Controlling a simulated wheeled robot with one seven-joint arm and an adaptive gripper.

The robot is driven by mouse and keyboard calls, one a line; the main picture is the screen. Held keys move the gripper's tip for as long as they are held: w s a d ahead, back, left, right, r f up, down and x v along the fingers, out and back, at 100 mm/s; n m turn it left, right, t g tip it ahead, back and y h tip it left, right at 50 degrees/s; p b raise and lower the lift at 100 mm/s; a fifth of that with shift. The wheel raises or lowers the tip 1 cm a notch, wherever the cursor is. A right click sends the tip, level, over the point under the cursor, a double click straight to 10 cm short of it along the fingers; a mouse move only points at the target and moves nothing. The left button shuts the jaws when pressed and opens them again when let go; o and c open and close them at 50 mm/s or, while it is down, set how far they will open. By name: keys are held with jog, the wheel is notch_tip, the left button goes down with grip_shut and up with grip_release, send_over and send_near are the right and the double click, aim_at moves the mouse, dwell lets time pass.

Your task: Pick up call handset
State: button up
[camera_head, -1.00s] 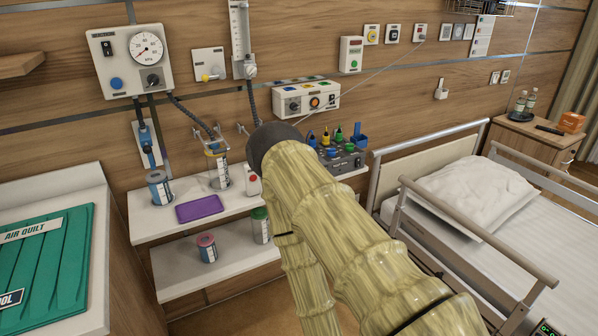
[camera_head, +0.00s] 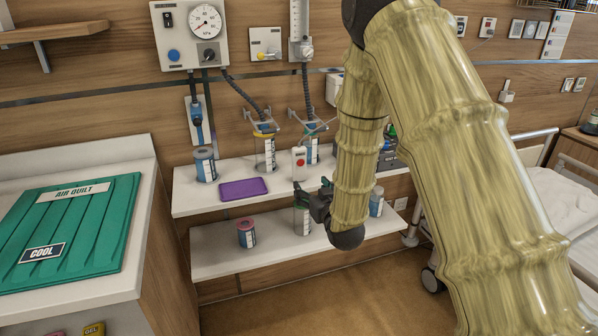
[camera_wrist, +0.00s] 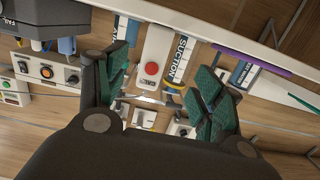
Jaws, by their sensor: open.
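The call handset (camera_head: 299,163) is white with a red round button and stands upright on the upper wall shelf, right of the purple tray. My gripper (camera_head: 313,198) is in front of the shelf, just below and slightly right of the handset in the head view. In the wrist view the handset (camera_wrist: 153,62) shows between the two green-padded fingers of my open gripper (camera_wrist: 164,88), with its red button facing the camera. The fingers are apart and nothing is seen held. Contact with the handset cannot be told.
The purple tray (camera_head: 243,188) lies left of the handset. Suction canisters (camera_head: 265,150) stand behind it. The counter with the green air quilt (camera_head: 70,235) is at left, the bed at right.

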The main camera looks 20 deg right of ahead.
jog(key=t, duration=0.1)
send_near(301, 157)
jog(key=shift+w+a+f+p, duration=0.15)
jog(key=shift+w+p, duration=0.2)
jog(key=shift+w, duration=2.3)
jog(key=shift+w+a+f+p, duration=0.1)
jog(key=shift+w+p, duration=0.25)
jog(key=shift+w, duration=2.3)
jog(key=shift+c, duration=0.2)
jog(key=c, duration=1.1)
